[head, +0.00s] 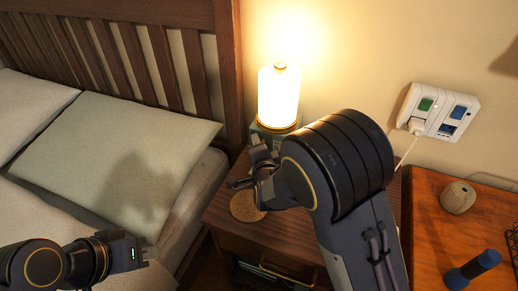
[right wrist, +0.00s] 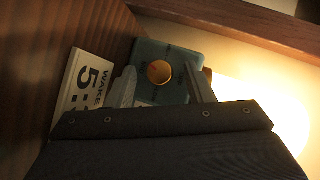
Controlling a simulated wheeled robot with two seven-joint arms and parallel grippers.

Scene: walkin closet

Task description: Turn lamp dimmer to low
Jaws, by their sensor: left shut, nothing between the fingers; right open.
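The lamp (head: 278,97) glows brightly on the nightstand, its shade lit warm white. Its teal base box (head: 262,134) is mostly hidden behind my right arm in the head view. In the right wrist view the teal box (right wrist: 172,52) carries a round golden dimmer knob (right wrist: 159,72). My right gripper (head: 250,168) is beside the lamp base. It is open, and in the right wrist view its fingers (right wrist: 163,88) show either side of the knob; I cannot tell whether they touch it. My left gripper (head: 140,252) is shut and empty over the bed at lower left.
A round cork coaster (head: 247,207) lies on the nightstand (head: 285,232). A white card reading "WAKE 5" (right wrist: 84,84) is beside the box. A wall outlet (head: 438,111) with a plug is at right, above a desk (head: 425,215) with a speaker-like object (head: 457,197) and a blue dumbbell (head: 472,270).

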